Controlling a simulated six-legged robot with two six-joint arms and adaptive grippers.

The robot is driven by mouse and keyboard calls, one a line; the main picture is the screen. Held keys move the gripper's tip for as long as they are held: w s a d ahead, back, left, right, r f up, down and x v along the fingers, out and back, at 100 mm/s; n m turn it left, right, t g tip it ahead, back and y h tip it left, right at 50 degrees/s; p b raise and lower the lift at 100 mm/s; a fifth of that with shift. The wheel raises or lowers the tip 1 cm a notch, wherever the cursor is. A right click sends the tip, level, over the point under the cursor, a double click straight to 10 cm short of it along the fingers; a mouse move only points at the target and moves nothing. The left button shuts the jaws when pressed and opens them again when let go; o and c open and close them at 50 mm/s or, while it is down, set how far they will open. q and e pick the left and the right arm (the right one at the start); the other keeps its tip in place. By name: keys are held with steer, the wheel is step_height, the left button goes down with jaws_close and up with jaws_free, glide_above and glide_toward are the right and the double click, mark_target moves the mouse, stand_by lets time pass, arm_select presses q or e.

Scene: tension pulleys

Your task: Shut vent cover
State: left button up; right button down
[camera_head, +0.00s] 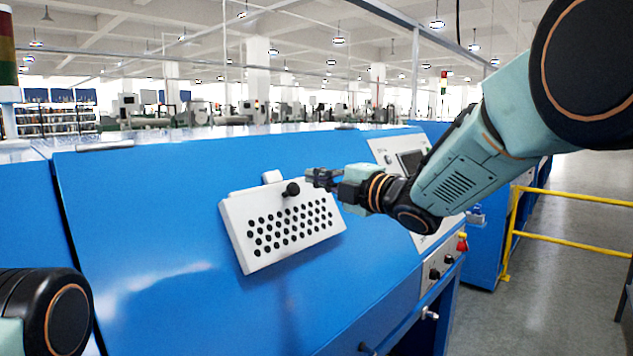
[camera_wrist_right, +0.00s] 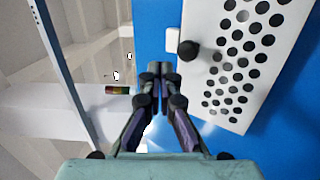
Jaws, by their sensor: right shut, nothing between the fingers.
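The vent cover (camera_head: 265,258) is a white plate with rows of black holes on the sloped blue machine front. It looks tilted, with its side edge showing. A black knob (camera_head: 291,189) stands near its top edge, and a small white block (camera_head: 271,177) is just above. My right gripper (camera_head: 312,178) is shut and empty, close beside the knob; contact cannot be told. In the right wrist view, the shut fingers (camera_wrist_right: 158,70) are left of the knob (camera_wrist_right: 189,50) and the perforated cover (camera_wrist_right: 212,75). My left gripper is out of view; only part of that arm shows.
The blue machine (camera_head: 150,225) fills the middle. A control panel (camera_head: 388,150) lies behind my right arm, with black knobs and a red button (camera_head: 462,242) lower right. Yellow railings (camera_head: 570,196) and open floor are at the right.

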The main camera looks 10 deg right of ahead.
steer(key=shift+s+d+r+m+b, duration=0.7)
steer(key=shift+s+d+r+m, duration=0.5)
steer(key=shift+s+d+r, duration=1.15)
steer(key=s+d+f+m+g+h+b, duration=0.15)
steer(key=f+m, duration=0.35)
steer(key=f, duration=0.5)
steer(key=s+d+f+m+h+b, duration=0.1)
steer(key=s+d+f+m+h, duration=0.3)
steer(key=f, duration=0.6)
steer(key=d+f+m+h+b, duration=0.1)
steer(key=f+m+h, duration=0.1)
steer(key=f+m, duration=0.6)
steer(key=s+d+f+m+g+h+b, duration=0.15)
steer(key=s+f, duration=0.35)
steer(key=f, duration=0.5)
steer(key=s+d+f+m+g+b, duration=0.15)
steer(key=s+f, duration=0.35)
steer(key=f, duration=0.6)
steer(key=s+f+m+g+h+b, duration=0.1)
steer(key=s+f+g+b, duration=0.3)
steer(key=s+f, duration=0.9)
steer(key=s+d+f+m+g+h+b, duration=0.1)
steer(key=s+f+g+b, duration=0.3)
steer(key=s+f, duration=0.9)
steer(key=s+m+g, duration=0.1)
steer(key=s+g, duration=0.1)
steer(key=s, duration=0.3)
steer(key=shift+s+d+m+b, duration=0.25)
steer(key=shift+m+b, duration=0.05)
steer(key=shift+b, duration=0.05)
